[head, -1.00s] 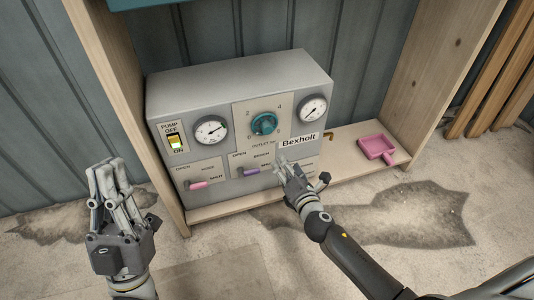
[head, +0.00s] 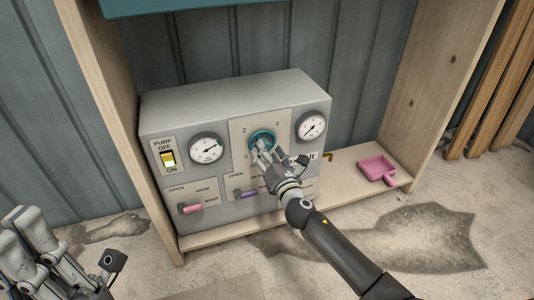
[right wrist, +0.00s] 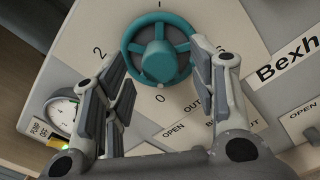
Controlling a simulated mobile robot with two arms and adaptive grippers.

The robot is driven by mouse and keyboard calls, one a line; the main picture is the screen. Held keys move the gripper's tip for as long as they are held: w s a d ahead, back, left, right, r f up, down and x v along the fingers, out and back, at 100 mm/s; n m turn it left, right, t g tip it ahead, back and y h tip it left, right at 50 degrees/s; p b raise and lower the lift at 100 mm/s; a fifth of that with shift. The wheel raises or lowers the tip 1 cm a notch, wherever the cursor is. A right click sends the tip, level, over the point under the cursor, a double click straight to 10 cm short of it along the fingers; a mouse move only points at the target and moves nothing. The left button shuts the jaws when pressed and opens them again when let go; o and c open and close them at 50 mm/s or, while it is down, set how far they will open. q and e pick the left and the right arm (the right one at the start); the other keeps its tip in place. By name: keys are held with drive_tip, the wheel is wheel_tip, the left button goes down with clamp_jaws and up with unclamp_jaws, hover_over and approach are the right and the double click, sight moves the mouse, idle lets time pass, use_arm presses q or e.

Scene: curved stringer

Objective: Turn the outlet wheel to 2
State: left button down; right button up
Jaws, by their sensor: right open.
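The teal outlet wheel (head: 262,138) is on the front of a grey panel box (head: 215,112), on a pale dial plate with numbers around it. In the right wrist view the wheel (right wrist: 159,50) lies ahead between the fingers, with 2 to its left and 0 below it. My right gripper (head: 268,158) is open in front of the wheel and hides its lower part; its fingers (right wrist: 158,75) do not visibly grip the rim. My left gripper (head: 40,255) is low at the left edge, partly cut off, away from the box; its fingertips' spacing is unclear.
The panel also has two gauges (head: 206,149), a lit pump switch (head: 168,158), a pink lever (head: 190,208) and a purple lever (head: 245,193). Wooden uprights flank the box.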

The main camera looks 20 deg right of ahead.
drive_tip(key=shift+w, duration=0.8)
drive_tip(key=c, duration=1)
